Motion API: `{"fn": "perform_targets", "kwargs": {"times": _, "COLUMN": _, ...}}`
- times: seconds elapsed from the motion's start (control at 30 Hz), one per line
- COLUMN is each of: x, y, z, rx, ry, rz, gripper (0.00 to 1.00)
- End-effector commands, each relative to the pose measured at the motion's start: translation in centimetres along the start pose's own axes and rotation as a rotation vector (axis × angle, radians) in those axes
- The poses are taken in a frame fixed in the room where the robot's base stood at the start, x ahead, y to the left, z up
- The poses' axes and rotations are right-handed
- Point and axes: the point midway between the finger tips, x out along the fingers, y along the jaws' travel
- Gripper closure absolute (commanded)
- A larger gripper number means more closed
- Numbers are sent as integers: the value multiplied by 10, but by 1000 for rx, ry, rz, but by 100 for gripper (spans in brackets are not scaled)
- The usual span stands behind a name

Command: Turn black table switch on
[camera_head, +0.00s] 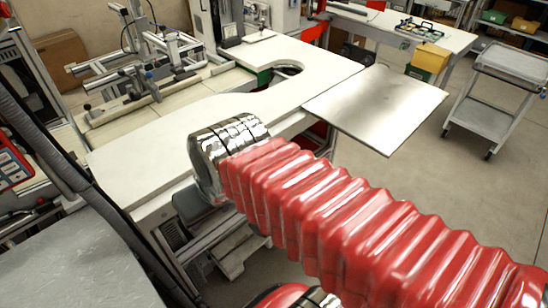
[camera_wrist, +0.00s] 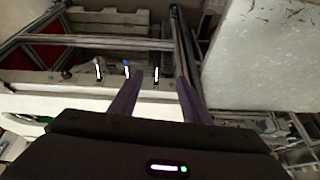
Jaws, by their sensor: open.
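In the wrist view, my gripper (camera_wrist: 158,80) shows as two dark purple fingers, spread apart with nothing between them. Beyond the fingertips is a pale table edge with a row of small switches. One is a blue-topped switch (camera_wrist: 127,66); a dark switch (camera_wrist: 98,68) is to its left, and another dark switch (camera_wrist: 157,72) shows between the fingers. They are too small to tell which is the black table switch or how each is set. In the head view my red arm covers the middle, and the fingers and switches cannot be made out.
A white table (camera_head: 150,145) with a curved cut-out is behind my arm. A metal plate (camera_head: 378,105) juts out at its right. A grey trolley (camera_head: 490,100) stands farther right on open floor. In the wrist view a grey worn panel (camera_wrist: 265,50) fills the right.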

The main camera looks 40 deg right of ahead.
Motion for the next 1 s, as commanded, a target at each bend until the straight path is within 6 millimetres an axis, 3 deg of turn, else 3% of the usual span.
{"fn": "perform_targets", "kwargs": {"times": 0.53, "x": 69, "y": 9, "z": 31, "rx": 494, "ry": -384, "rz": -277, "gripper": 57}}
{"fn": "perform_targets", "kwargs": {"times": 0.77, "x": 89, "y": 15, "z": 26, "rx": 737, "ry": -466, "rz": -450, "gripper": 57}}
{"fn": "perform_targets", "kwargs": {"times": 1.0, "x": 106, "y": 34, "z": 10, "rx": 1002, "ry": -484, "rz": -652, "gripper": 57}}
